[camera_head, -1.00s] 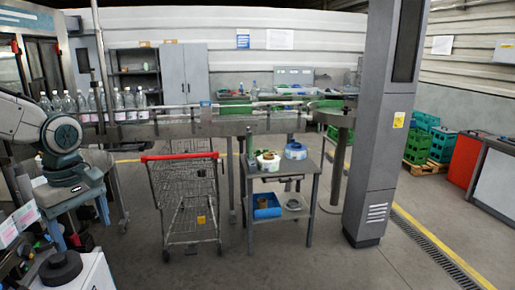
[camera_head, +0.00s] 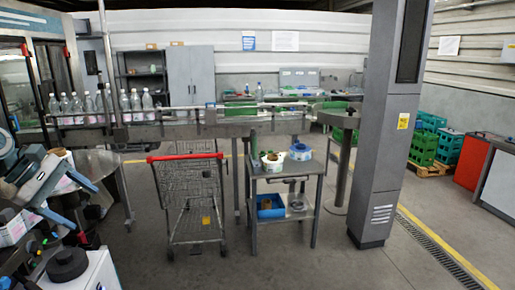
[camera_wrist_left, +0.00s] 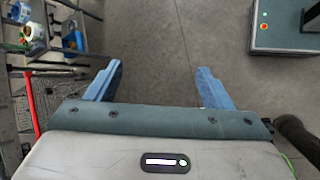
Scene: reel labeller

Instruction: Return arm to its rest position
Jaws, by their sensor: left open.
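My left arm comes in at the left edge of the head view, folded low beside the labelling machine. My right gripper is in neither view.
A shopping cart (camera_head: 193,200) with a red handle stands in the middle. A small grey table (camera_head: 290,172) with tape reels is right of it. A conveyor (camera_head: 170,131) with bottles runs behind. A grey pillar (camera_head: 380,150) stands right. Floor in front is clear.

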